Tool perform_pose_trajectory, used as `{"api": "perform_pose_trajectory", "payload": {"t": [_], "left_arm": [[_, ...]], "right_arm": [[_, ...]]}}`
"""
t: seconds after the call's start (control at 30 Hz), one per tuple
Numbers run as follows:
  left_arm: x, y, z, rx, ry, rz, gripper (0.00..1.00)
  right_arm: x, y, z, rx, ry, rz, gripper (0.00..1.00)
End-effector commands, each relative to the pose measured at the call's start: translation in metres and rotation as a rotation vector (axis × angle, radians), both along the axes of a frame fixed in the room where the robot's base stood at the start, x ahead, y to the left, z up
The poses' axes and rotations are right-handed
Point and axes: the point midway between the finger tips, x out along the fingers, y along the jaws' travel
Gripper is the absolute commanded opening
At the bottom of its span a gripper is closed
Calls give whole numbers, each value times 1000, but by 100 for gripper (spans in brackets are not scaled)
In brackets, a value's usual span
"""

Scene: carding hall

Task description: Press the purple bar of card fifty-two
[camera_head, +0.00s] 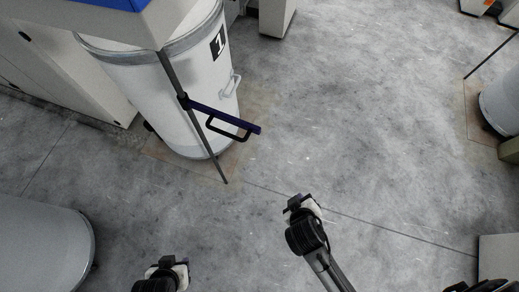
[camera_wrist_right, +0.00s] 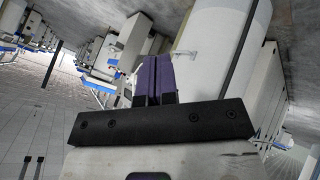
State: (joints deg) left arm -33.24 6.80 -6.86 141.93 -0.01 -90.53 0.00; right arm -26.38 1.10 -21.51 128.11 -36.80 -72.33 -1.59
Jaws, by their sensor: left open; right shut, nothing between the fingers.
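A dark purple bar (camera_head: 228,118) with a black loop handle sticks out from a thin upright dark rod in the head view, in front of a white can. My right gripper (camera_head: 296,203) is below and right of the bar in the picture, apart from it. In the right wrist view its two purple fingers (camera_wrist_right: 154,80) lie side by side, shut with nothing between them. My left gripper (camera_head: 170,264) is open and empty at the bottom left, further from the bar. No card number fifty-two is readable; the bar is not clearly made out in the wrist view.
The white can (camera_head: 165,95) carries a black label with a white 1 and stands beside a pale machine cabinet (camera_head: 60,70). A grey rounded body (camera_head: 40,245) is at lower left, another can (camera_head: 502,100) at far right. The grey floor (camera_head: 370,110) between is clear.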

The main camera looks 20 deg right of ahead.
Motion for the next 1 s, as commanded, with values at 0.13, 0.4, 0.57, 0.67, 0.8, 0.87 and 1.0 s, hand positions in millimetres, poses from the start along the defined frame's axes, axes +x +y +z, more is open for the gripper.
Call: {"api": "perform_pose_trajectory", "payload": {"t": [0.13,0.4,0.57,0.67,0.8,0.87,1.0], "left_arm": [[0,-2,-2,-6,-1,3,43],[0,-2,-1,-6,-4,3,43],[0,0,-1,-2,-4,1,43],[0,1,-1,2,-4,-1,43],[0,2,-1,6,-4,-5,43],[0,2,-1,8,-4,-6,43],[0,2,-1,7,-3,-5,43]], "right_arm": [[23,10,10,-234,-182,137,0],[51,48,46,-648,-478,477,0],[56,70,63,-804,-594,642,0],[56,81,69,-849,-641,713,0],[56,91,72,-864,-677,770,0],[56,93,72,-869,-685,784,0],[56,93,72,-879,-682,791,0]]}}
